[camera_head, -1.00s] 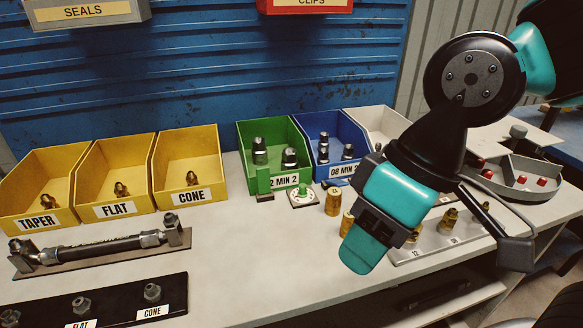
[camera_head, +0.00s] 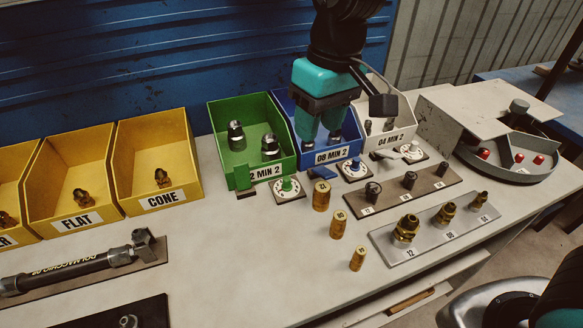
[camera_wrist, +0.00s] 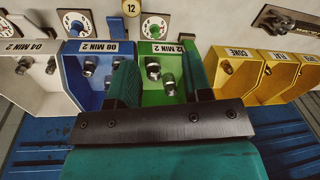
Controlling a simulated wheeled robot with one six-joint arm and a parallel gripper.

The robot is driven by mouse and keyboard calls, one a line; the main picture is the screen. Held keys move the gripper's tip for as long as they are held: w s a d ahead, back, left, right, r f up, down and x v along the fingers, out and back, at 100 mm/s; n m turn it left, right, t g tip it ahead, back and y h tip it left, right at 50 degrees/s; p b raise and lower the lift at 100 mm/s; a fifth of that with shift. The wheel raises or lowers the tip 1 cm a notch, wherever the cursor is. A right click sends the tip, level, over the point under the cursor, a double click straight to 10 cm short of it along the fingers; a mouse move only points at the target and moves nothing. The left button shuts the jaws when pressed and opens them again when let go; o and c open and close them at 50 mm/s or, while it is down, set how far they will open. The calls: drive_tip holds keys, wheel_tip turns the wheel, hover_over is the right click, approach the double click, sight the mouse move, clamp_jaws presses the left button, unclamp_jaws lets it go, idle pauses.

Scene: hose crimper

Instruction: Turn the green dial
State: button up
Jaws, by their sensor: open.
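The green dial (camera_head: 288,187) is a small green knob on a white marked disc, on a square plate in front of the green bin (camera_head: 222,141). It also shows in the wrist view (camera_wrist: 153,27), beyond the fingertips and roughly in line with the gap between them. My gripper (camera_head: 321,128) is open and empty.
A blue dial (camera_head: 354,168) and a grey dial (camera_head: 411,152) sit to the right. Brass cylinders (camera_head: 321,196) stand close to the green dial's right. A green tab (camera_head: 243,182) is at its left. The bench front left of the cylinders is clear.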

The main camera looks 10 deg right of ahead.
drive_tip(key=h+p, duration=0.1)
hover_over(287, 178)
wheel_tip(287, 178, down, 2)
drive_tip(key=f, duration=0.1)
drive_tip(key=shift+m, duration=0.3)
wheel_tip(287, 178, down, 17)
drive_tip(key=p, duration=0.2)
drive_tip(key=shift+r+p, duration=0.1)
drive_tip(key=shift+p, duration=0.25)
drive_tip(key=shift+c, duration=0.3)
clamp_jaws()
